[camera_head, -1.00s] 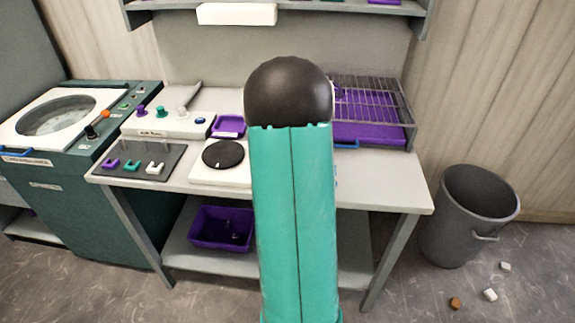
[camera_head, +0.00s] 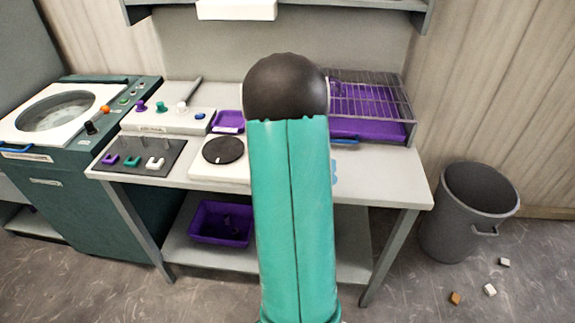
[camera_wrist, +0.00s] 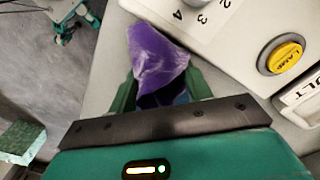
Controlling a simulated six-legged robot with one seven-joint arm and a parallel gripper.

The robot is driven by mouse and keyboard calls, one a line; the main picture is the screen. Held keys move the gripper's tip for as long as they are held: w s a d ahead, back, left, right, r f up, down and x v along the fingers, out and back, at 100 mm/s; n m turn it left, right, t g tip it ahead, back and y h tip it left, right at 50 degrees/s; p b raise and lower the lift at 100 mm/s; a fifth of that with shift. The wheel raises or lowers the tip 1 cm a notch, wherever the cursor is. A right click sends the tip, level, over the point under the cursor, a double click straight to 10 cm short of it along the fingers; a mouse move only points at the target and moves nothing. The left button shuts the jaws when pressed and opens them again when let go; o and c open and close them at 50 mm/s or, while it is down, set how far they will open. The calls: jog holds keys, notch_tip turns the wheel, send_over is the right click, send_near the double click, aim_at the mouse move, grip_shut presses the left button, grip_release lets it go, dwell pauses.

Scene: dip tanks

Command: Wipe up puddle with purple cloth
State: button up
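The purple cloth (camera_wrist: 158,58) shows in the wrist view, bunched between the two green fingers of my gripper (camera_wrist: 160,84). The gripper appears shut on it, over the light grey table top. A small light blue patch, which looks like the puddle (camera_head: 334,171), shows on the table just right of my arm in the head view. The rest of it is hidden behind my arm. A bit of blue also shows at the base of the cloth in the wrist view. My gripper is hidden in the head view.
On the table (camera_head: 385,190) are a hot plate (camera_head: 223,150), a control box (camera_head: 168,121) and a wire rack over a purple tray (camera_head: 370,130). A grey bin (camera_head: 465,215) stands at the right. In the wrist view, a panel with a yellow button (camera_wrist: 285,55) is close by.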

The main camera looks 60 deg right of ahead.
grip_shut()
jog(key=shift+f, duration=0.1)
jog(key=shift+w+r, duration=0.1)
jog(key=shift+r, duration=0.15)
